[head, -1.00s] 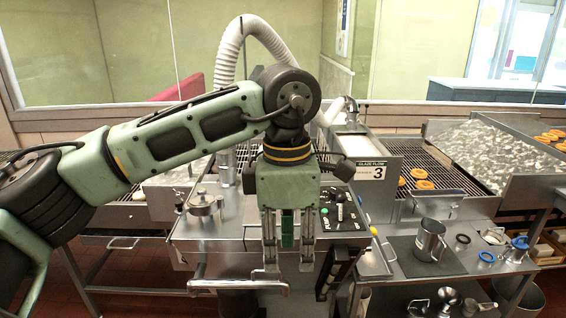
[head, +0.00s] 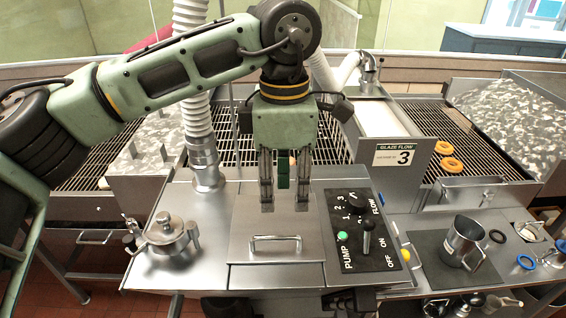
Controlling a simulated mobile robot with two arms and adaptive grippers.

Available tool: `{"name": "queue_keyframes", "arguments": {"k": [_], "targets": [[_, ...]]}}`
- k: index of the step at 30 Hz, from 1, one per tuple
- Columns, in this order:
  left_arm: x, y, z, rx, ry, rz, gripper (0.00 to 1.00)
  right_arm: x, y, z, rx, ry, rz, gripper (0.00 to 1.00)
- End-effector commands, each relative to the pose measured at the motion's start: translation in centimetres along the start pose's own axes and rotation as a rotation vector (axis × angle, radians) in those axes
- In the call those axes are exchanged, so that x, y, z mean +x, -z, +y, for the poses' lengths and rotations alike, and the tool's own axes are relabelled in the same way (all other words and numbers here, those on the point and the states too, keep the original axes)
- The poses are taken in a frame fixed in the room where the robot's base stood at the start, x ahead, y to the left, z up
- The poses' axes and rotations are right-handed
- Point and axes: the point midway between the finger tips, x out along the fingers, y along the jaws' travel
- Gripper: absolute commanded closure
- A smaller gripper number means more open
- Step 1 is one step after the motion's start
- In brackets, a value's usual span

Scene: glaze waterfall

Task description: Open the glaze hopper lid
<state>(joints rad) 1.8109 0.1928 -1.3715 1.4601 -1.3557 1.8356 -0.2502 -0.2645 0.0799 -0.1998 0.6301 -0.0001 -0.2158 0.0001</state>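The glaze hopper lid (head: 252,215) is a flat square steel panel set in the machine's top, lying closed. Its bar handle (head: 275,238) runs across near the front edge. My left gripper (head: 284,203) points down, in the picture over the back part of the lid, behind the handle. Its two fingers are apart with nothing between them, and the handle is not in its grasp. I cannot tell the exact height of the fingertips above the lid. My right gripper is not in view.
A pump panel (head: 362,230) with knob and lever is right of the lid. A lidded steel pot (head: 167,235) and a white hose (head: 197,120) stand left. A metal pitcher (head: 459,242) is on the right-hand shelf. Wire racks (head: 455,165) lie behind.

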Motion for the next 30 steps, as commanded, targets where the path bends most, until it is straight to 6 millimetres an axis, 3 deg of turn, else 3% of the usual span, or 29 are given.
{"name": "queue_keyframes", "arguments": {"k": [5, 9, 12, 15, 18, 23, 30], "targets": [[1.3, 0.0, -0.1, 0.002, 0.000, 0.000, 0.66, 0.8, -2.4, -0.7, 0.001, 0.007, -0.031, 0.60], [3.5, 0.0, 0.0, 0.001, 0.000, -0.001, 0.66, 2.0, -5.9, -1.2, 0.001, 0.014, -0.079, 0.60], [5.7, 0.0, 0.0, 0.000, 0.001, 0.001, 0.66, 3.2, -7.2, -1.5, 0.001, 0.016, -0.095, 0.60], [8.0, 0.0, 0.0, 0.001, 0.000, 0.000, 0.66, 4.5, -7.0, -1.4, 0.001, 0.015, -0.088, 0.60], [9.7, 0.0, 0.0, 0.001, 0.000, -0.001, 0.66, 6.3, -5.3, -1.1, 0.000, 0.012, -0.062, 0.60], [11.0, 0.0, 0.0, 0.001, 0.000, -0.001, 0.66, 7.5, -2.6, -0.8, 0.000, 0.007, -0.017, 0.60], [10.9, 0.0, 0.0, 0.001, 0.000, -0.001, 0.66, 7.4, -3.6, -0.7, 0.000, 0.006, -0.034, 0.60]]}}
